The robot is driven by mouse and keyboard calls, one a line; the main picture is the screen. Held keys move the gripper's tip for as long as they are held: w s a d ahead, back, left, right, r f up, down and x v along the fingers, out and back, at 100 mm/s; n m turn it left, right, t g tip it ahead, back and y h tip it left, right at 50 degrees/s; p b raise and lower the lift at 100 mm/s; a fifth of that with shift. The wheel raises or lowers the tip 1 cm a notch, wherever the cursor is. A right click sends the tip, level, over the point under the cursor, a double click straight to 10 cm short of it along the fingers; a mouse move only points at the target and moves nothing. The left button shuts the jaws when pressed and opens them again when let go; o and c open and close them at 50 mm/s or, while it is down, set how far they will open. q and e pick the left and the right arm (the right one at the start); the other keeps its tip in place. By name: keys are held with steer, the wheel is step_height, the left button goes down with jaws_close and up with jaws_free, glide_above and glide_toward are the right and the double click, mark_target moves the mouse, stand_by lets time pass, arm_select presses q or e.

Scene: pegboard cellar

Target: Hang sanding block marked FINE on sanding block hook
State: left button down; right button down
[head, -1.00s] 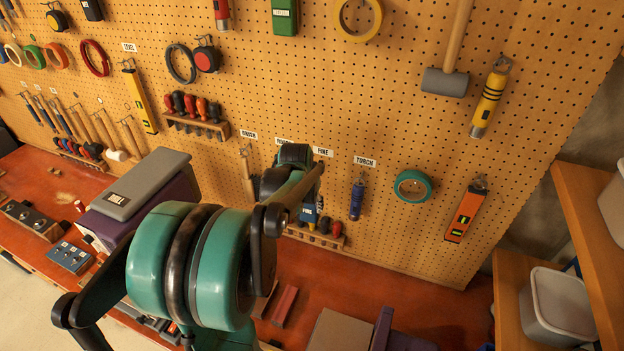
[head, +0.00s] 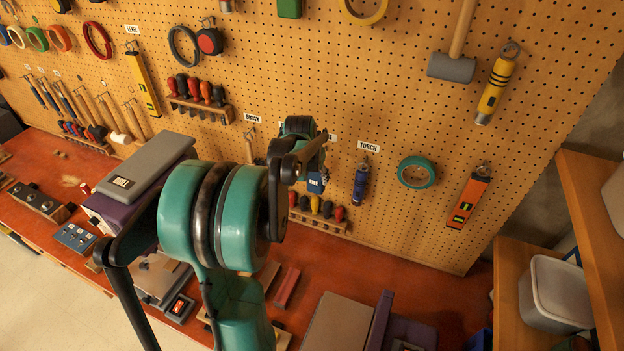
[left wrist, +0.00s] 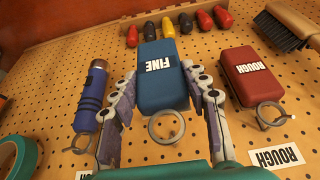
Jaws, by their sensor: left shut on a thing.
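The blue sanding block marked FINE (left wrist: 163,75) is held between the fingers of my left gripper (left wrist: 160,80). A metal ring (left wrist: 166,127) shows at its label-side end. In the head view the block (head: 316,183) hangs below my left gripper (head: 314,160), in front of the pegboard and just under the mostly hidden FINE label (head: 333,138). The sanding block hook is not clearly visible, and I cannot tell whether the ring is around it. My right gripper is not in view.
A red block marked ROUGH (left wrist: 250,75) hangs close beside, its ring on a hook. A blue torch (head: 361,184) hangs on the other side. A screwdriver rack (head: 318,222) is below. A brush (left wrist: 285,25) is past the red block.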

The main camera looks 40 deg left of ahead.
arm_select(q)
steer(key=shift+w+a+f+b, duration=0.15)
steer(key=shift+w+a+f, duration=0.1)
steer(key=shift+w, duration=0.6)
steer(key=shift+w+a+f+b, duration=0.15)
steer(key=shift+w+a+b, duration=0.1)
steer(key=shift+w, duration=0.6)
steer(key=shift+w+a+f+b, duration=0.1)
steer(key=shift+w+a+f, duration=0.15)
steer(key=shift+w, duration=0.6)
steer(key=shift+r, duration=0.1)
steer(key=c, duration=0.7)
jaws_free()
steer(key=shift+r, duration=0.1)
steer(key=v, duration=1.1)
steer(key=shift+s+r, duration=0.2)
steer(key=shift+r, duration=0.15)
